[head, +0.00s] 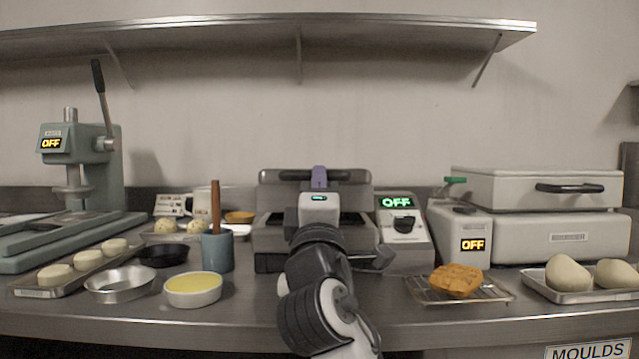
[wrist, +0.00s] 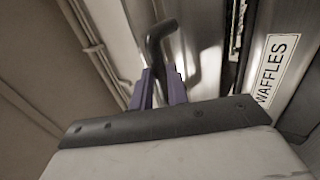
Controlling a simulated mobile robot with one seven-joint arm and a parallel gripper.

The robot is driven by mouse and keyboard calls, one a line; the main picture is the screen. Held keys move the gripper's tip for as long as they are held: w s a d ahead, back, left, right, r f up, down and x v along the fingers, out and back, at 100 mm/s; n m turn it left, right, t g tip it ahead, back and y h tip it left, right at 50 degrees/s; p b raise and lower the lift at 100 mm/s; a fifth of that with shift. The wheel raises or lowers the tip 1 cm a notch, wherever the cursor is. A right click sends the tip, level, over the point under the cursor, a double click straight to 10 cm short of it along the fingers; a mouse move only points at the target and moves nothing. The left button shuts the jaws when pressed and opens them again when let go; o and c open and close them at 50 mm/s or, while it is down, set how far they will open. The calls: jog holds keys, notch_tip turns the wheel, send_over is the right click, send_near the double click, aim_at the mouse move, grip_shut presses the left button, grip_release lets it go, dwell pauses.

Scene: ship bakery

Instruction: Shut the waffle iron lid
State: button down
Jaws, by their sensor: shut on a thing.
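The waffle iron (head: 268,240) stands in the middle of the counter, mostly behind my arm. Its lid (head: 272,196) is raised, standing up at the back of the lower plate. A dark bar handle (head: 346,175) runs along the lid's upper part. My gripper (head: 319,177) has its purple fingers at the middle of this handle and is shut on it. In the wrist view, my gripper (wrist: 161,88) has its two fingers on either side of the dark, bent handle (wrist: 160,38). My arm hides the middle of the lower plate. The control box (head: 404,228) reads OFF in green.
A blue pot with a wooden stick (head: 217,252) and a bowl of yellow batter (head: 193,290) stand left of the iron. A waffle (head: 457,279) lies on a wire rack at right. A shelf (head: 260,33) hangs above. A WAFFLES label (wrist: 278,68) shows in the wrist view.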

jog(key=shift+w+f, duration=0.35)
jog(key=c, duration=1.5)
grip_release()
jog(key=shift+w+a+f, duration=0.1)
jog(key=shift+w+f, duration=0.05)
jog(key=shift+o, duration=0.7)
jog(key=shift+r, duration=0.2)
jog(key=shift+s, duration=0.25)
jog(key=s, duration=1.3)
jog(key=shift+a+f+p, duration=0.3)
jog(key=shift+f+p, duration=0.05)
jog(key=shift+p, duration=0.05)
